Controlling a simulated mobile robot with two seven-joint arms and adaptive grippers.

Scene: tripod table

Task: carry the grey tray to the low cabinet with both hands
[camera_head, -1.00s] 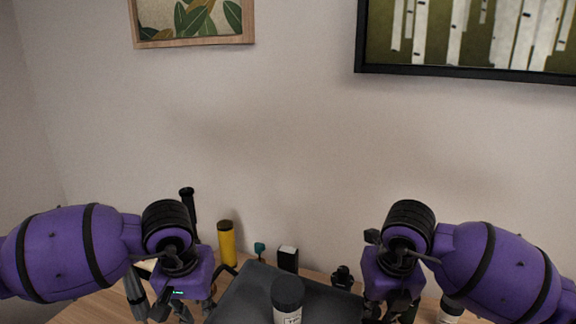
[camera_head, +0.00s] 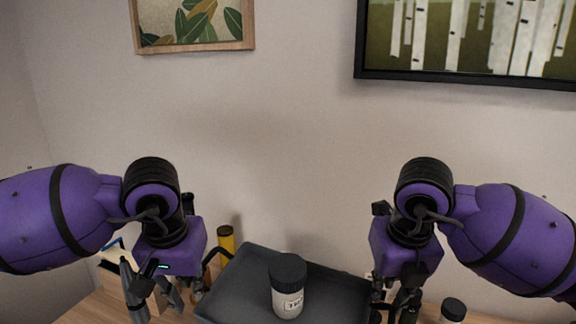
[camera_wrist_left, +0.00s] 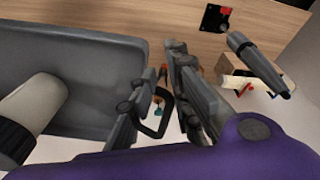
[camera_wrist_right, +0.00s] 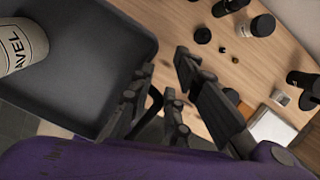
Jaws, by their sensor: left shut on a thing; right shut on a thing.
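The grey tray (camera_head: 245,290) is in the lower middle of the head view, above the wooden table. A white jar (camera_head: 288,290) with a black lid stands upright in it. My left gripper (camera_head: 190,290) is at the tray's left side, shut on its dark handle (camera_wrist_left: 160,115), seen in the left wrist view. My right gripper (camera_head: 393,300) is at the right side, shut on the other handle (camera_wrist_right: 150,112), seen in the right wrist view. The tray looks about level. The low cabinet is not in view.
A yellow cylinder (camera_head: 226,238) stands behind the tray's left corner. Another black-lidded jar (camera_head: 453,310) is on the right, near my right arm. The right wrist view shows several small dark things and a white sheet (camera_wrist_right: 270,130) on the table (camera_wrist_right: 235,75). A wall closes the back.

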